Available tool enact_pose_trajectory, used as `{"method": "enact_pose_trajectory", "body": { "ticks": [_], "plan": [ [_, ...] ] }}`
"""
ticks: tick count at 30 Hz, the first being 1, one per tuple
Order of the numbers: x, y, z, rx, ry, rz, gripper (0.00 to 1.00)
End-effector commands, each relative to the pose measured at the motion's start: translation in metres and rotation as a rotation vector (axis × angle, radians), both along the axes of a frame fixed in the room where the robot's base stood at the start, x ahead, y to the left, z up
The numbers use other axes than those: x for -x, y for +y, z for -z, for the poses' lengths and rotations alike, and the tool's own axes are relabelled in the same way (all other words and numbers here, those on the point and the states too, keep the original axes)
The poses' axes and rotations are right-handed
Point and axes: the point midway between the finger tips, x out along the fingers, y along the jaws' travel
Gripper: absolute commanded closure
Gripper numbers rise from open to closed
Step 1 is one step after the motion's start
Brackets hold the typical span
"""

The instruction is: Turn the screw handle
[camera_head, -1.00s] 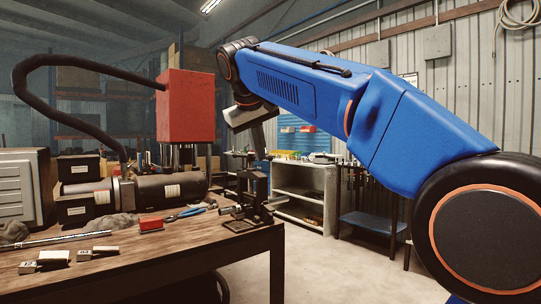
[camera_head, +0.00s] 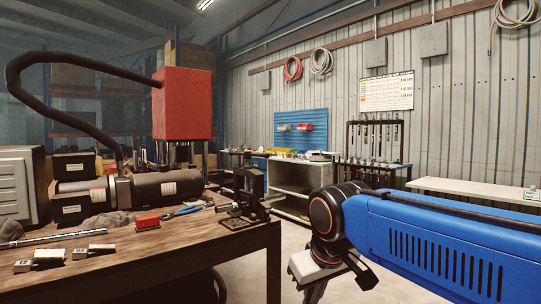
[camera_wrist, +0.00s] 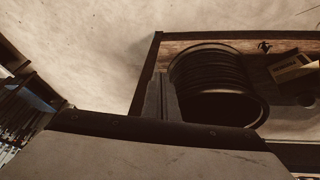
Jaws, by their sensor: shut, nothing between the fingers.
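A black vise-like device (camera_head: 246,190) stands upright at the right edge of the wooden workbench (camera_head: 150,262). A short grey bar (camera_head: 228,207) sticks out low on its left side; I cannot tell whether this is the screw handle. My gripper (camera_head: 316,293) hangs below the dark wrist at the end of my blue arm, off the bench to the right of the device and apart from it. In the wrist view my gripper's dark fingers (camera_wrist: 161,97) are together and empty. The device cannot be made out in the wrist view.
A red box (camera_head: 182,103) with a thick black hose (camera_head: 45,58) stands on the bench. Blue-handled pliers (camera_head: 184,211), a red block (camera_head: 147,222) and small labelled blocks lie there. A black ribbed cylinder (camera_wrist: 215,80) shows near my fingers. Open floor lies right of the bench.

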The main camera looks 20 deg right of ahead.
Motion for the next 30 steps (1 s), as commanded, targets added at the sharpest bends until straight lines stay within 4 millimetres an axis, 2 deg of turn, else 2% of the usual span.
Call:
{"method": "enact_pose_trajectory", "body": {
  "ticks": [3,7,12,17,23,26,30],
  "plan": [
    [0.015,0.003,0.025,-0.057,0.01,0.03,1.0],
    [0.021,0.008,0.04,-0.125,0.017,0.062,1.0],
    [0.018,0.017,0.045,-0.219,0.024,0.108,1.0],
    [0.006,0.024,0.04,-0.319,0.027,0.155,1.0],
    [-0.029,0.032,0.013,-0.487,0.02,0.222,1.0],
    [-0.058,0.033,-0.012,-0.598,0.005,0.26,1.0],
    [-0.112,0.025,-0.059,-0.778,-0.033,0.306,1.0]
  ]
}}
